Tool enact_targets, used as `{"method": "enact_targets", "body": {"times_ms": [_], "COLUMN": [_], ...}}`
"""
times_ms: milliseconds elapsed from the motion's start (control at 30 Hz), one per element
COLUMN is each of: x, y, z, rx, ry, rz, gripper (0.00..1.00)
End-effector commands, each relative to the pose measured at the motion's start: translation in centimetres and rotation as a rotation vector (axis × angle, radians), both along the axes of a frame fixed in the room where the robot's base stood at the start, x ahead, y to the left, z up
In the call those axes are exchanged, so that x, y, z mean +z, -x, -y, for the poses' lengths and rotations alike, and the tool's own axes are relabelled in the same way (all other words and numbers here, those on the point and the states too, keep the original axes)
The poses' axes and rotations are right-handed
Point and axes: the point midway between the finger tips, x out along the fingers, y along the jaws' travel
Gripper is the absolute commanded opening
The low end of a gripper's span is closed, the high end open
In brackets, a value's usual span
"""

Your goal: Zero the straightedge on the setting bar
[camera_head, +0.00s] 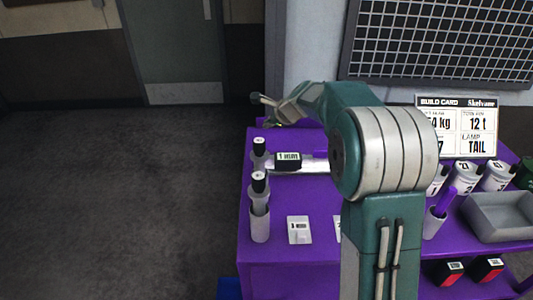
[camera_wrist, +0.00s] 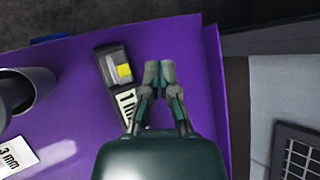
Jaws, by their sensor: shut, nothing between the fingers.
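In the head view, a pale flat metal bar (camera_head: 312,167) lies on the purple bench, its right end hidden behind my arm. A black block with a white label (camera_head: 288,159) sits at it. The wrist view shows a dark block with a yellow patch (camera_wrist: 121,66) and a white label reading about "1 mm", partly covered by my gripper. I cannot tell which piece is the straightedge and which the setting bar. My gripper (camera_wrist: 160,73) is shut and empty, its fingertips just beside the dark block in the wrist view. It also shows beyond the bar in the head view (camera_head: 262,111).
Black-topped tools stand in grey holders (camera_head: 260,222) along the bench's left edge. A white card (camera_head: 299,230) lies near the front. White canisters (camera_head: 466,178), a grey tray (camera_head: 500,215) and a build card (camera_head: 457,128) are at the right. Open floor lies left.

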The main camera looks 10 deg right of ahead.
Motion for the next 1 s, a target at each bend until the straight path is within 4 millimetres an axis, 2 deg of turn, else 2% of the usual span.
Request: {"method": "enact_targets", "body": {"times_ms": [400,600,1000], "x": [-5.4,-7.4,-8.2], "y": [0.1,0.0,0.0], "z": [0.0,0.0,0.0], "rx": [-0.001,-0.001,-0.001], "ry": [0.0,-0.001,0.001], "rz": [-0.004,-0.003,0.0], "gripper": [0.0,0.0,0.0]}}
